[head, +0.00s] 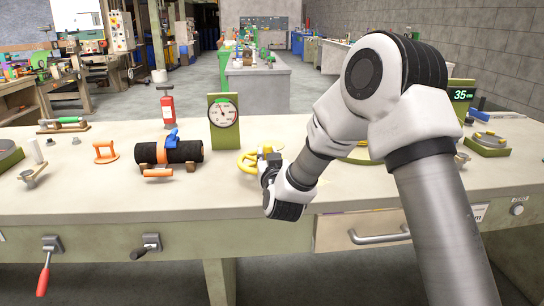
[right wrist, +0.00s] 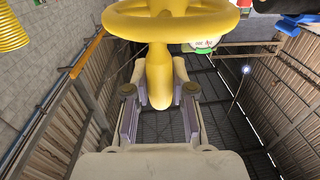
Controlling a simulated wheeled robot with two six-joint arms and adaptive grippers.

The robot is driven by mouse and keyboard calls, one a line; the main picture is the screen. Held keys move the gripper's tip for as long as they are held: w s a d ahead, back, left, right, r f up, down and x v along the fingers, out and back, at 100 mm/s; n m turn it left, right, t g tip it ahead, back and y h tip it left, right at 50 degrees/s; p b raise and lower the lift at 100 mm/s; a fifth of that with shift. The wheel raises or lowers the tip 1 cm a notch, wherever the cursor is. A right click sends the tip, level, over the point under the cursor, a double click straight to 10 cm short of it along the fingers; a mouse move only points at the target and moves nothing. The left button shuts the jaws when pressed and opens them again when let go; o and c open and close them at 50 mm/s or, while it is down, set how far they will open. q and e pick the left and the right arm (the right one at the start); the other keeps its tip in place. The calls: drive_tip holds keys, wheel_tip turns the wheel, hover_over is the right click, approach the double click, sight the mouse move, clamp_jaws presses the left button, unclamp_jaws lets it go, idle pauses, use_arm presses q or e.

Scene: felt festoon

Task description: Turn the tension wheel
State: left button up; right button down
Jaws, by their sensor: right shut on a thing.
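The yellow tension wheel (head: 246,162) sits on the bench top, left of my right gripper (head: 268,158) in the head view. The gripper partly hides the wheel's right side. In the right wrist view the wheel's rim (right wrist: 170,27) spans the top, and its rounded yellow handle (right wrist: 159,75) hangs down between the two fingers of my right gripper (right wrist: 160,92). The fingers are shut on this handle. My left gripper is in neither view.
A dial gauge (head: 223,113) on a green plate stands behind the wheel. A black roll with orange handles (head: 180,151) lies to the left, and an orange handle (head: 105,152) lies beyond it. A display reading 35 (head: 461,94) is at right.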

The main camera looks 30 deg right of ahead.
drive_tip(key=m+h, duration=0.1)
drive_tip(key=a+m+g+h+p, duration=0.1)
drive_tip(key=shift+w+a+r+h, duration=0.1)
drive_tip(key=shift+w+r+h, duration=0.1)
drive_tip(key=shift+h, duration=0.1)
drive_tip(key=shift+w+a+f+m+g+h+p, duration=0.1)
drive_tip(key=shift+a+m+g+h+p, duration=0.05)
drive_tip(key=shift+m+g+h+p, duration=0.3)
drive_tip(key=shift+w+a+m+g+h+p, duration=0.15)
drive_tip(key=shift+m+g+h+p, duration=0.2)
drive_tip(key=shift+g+h, duration=0.2)
drive_tip(key=c, duration=1)
unclamp_jaws()
drive_tip(key=shift+o, duration=0.2)
drive_tip(key=shift+f, duration=0.1)
